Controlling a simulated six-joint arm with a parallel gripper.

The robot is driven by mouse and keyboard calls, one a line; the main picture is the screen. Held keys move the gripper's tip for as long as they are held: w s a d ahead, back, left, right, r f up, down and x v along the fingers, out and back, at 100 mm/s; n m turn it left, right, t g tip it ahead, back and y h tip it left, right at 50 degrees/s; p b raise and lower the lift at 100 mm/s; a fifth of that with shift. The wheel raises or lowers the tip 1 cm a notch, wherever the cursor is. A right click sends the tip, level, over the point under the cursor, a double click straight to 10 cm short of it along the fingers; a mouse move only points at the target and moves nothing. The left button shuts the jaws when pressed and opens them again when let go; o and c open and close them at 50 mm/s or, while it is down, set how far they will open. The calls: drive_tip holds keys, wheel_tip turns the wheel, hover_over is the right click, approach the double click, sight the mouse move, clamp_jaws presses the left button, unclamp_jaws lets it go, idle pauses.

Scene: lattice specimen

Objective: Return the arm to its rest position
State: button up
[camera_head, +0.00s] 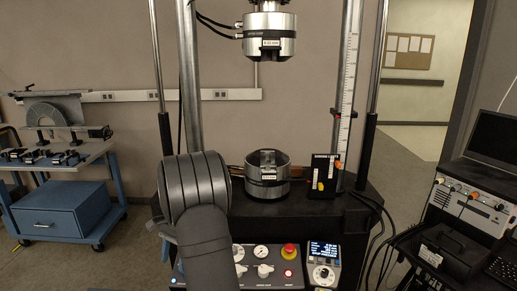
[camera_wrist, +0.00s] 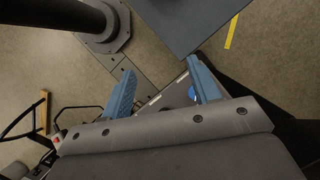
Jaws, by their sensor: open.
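My gripper (camera_wrist: 158,82) shows in the wrist view with its two blue fingers spread apart and nothing between them. Beyond the fingers are the floor and a grey panel edge. In the head view, my dark grey arm stands in the lower middle, in front of the left part of the testing machine, and my gripper is not visible there. The machine's lower cylindrical grip (camera_head: 267,176) sits on the black table, just right of my arm. The upper grip (camera_head: 269,36) hangs above it, with a clear gap between them.
A control panel (camera_head: 262,262) with a red button is at the machine's front. A small black rack (camera_head: 324,172) stands right of the lower grip. Instruments and a laptop (camera_head: 492,137) are at the right. A blue cart (camera_head: 62,208) is at the left. A dark column (camera_wrist: 100,22) shows in the wrist view.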

drive_tip(key=w+d+r+m+t, duration=0.1)
drive_tip(key=w+d+r+m, duration=0.3)
drive_tip(key=w, duration=0.4)
drive_tip(key=w+d+r+m+t+y, duration=0.1)
drive_tip(key=w+d+r+m, duration=0.3)
drive_tip(key=w+d, duration=0.2)
drive_tip(key=w+d+r+m+t+y, duration=0.1)
drive_tip(key=w+d+r+m, duration=0.2)
drive_tip(key=w, duration=0.7)
drive_tip(key=d+r, duration=0.2)
drive_tip(key=d, duration=0.1)
drive_tip(key=shift+w+m+t, duration=0.3)
drive_tip(key=shift+m, duration=0.1)
drive_tip(key=shift+f, duration=0.1)
drive_tip(key=shift+c, duration=0.4)
idle(0.6)
